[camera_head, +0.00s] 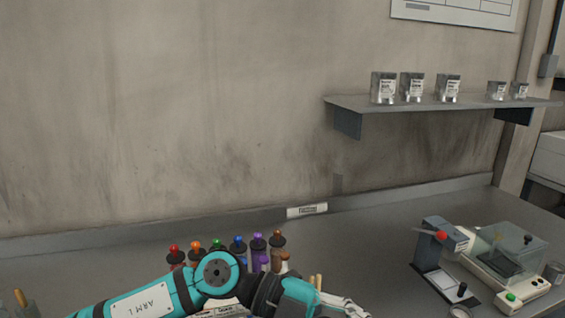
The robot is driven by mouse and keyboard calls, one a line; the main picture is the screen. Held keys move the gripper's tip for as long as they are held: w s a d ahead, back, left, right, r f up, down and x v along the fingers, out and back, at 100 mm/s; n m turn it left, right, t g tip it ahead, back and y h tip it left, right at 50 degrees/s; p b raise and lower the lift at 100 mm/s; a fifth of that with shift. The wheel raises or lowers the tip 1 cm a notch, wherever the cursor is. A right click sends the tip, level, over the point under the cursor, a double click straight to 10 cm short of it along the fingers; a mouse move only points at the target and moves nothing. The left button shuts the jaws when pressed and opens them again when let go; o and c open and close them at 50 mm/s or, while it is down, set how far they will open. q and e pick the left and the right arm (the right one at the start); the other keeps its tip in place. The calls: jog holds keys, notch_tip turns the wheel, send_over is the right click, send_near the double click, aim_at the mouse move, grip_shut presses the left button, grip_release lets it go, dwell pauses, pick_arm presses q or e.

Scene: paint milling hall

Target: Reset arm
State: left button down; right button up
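My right arm and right gripper are out of view.
Bottles with coloured tops (238,245) stand behind my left arm, partly hidden. A wall shelf (430,104) holds several cans.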

pick_arm(q)
notch_tip(320, 180, up, 4)
jog(key=d+r+n+t+h, duration=0.1)
jog(key=d+n+h, duration=0.1)
jog(key=h, duration=0.2)
jog(key=w+a+r+n+t, duration=0.3)
jog(key=w+a+n+t, duration=0.5)
jog(key=n+t, duration=0.85)
jog(key=w+a+f+n+t+y, duration=0.3)
jog(key=a+f+n+y, duration=0.8)
jog(key=a+f+y, duration=0.65)
jog(key=s+a+f+g, duration=0.4)
jog(key=s+f+g, duration=0.2)
jog(key=s+f, duration=0.6)
jog(key=s+a+f+g, duration=0.4)
jog(key=s+f+g, duration=0.3)
jog(key=s+f, duration=0.45)
notch_tip(320, 180, down, 26)
jog(key=s+f, duration=0.1)
jog(key=s, duration=0.2)
jog(key=s+a+f+g+y, duration=0.1)
jog(key=s+a+f+g, duration=0.1)
jog(key=s+f, duration=1.2)
jog(key=shift+s+a, duration=0.5)
jog(key=shift+s, duration=0.4)
